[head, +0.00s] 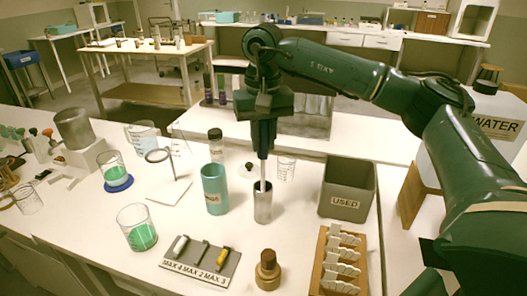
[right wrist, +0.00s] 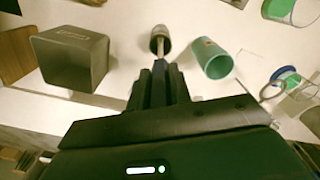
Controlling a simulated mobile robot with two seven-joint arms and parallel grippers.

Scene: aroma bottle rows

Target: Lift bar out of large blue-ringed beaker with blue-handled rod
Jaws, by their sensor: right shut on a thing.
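My right gripper (head: 262,122) points down over the bench, shut on the blue-handled rod (head: 263,140). The rod's pale shaft reaches down into the mouth of a metal cup (head: 263,208); its lower end is hidden inside. The right wrist view also shows the shaft (right wrist: 161,59) going into the cup (right wrist: 154,46). The blue-ringed beaker (head: 113,165) stands at the left with green liquid and a blue ring low around it, well apart from the gripper. No bar can be made out in it. My left gripper is not in view.
A teal cylinder (head: 214,190) stands just left of the metal cup. A grey USED bin (head: 345,203) is to the right. A second green-liquid beaker (head: 137,215), a magnifier stand (head: 160,156), a labelled MAX block (head: 200,262) and a wooden rack (head: 322,265) also stand on the bench.

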